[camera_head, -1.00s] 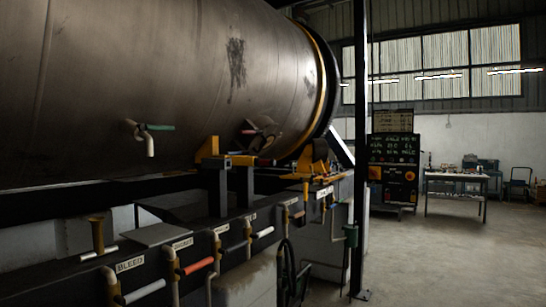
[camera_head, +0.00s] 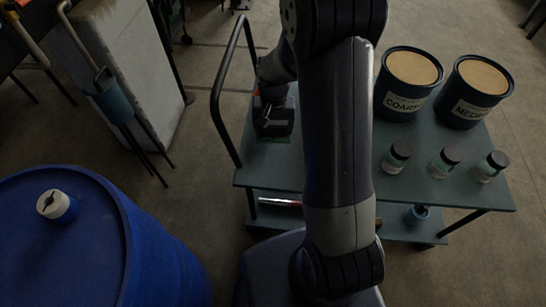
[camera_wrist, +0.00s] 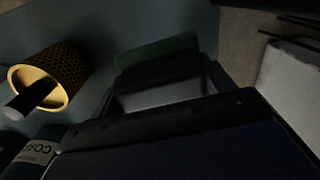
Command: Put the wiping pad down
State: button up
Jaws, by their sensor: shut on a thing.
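The wiping pad shows as a green strip (camera_head: 273,139) under the end of my gripper in the head view. In the wrist view the pad (camera_wrist: 157,51) is a dark green edge just past the jaws. My gripper (camera_head: 272,124) is shut on it, over the left end of a grey-green cart top (camera_head: 335,160), beside the cart's handle. The gripper (camera_wrist: 160,88) is dark in the wrist view. The pad is low, but I cannot tell whether it touches the cart top. Most of the pad is hidden by the gripper.
Two tubs, coarse (camera_head: 402,105) and medium (camera_head: 470,112), and three small jars (camera_head: 444,161) stand on the cart's right. A perforated brass cylinder (camera_wrist: 68,71) shows in the wrist view. The cart handle (camera_head: 217,110) rises at left; a blue drum (camera_head: 120,230) stands lower left.

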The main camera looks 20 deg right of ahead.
jog(key=shift+s+f+m+b, duration=0.1)
jog(key=shift+f+m+b, duration=0.3)
jog(key=shift+f+m, duration=0.15)
notch_tip(320, 180, down, 10)
jog(key=shift+r+b, duration=0.2)
jog(key=shift+b, duration=0.1)
jog(key=shift+f, duration=0.15)
jog(key=o, duration=1.1)
notch_tip(320, 180, up, 12)
jog(key=shift+r+p, duration=0.2)
jog(key=shift+p, duration=0.2)
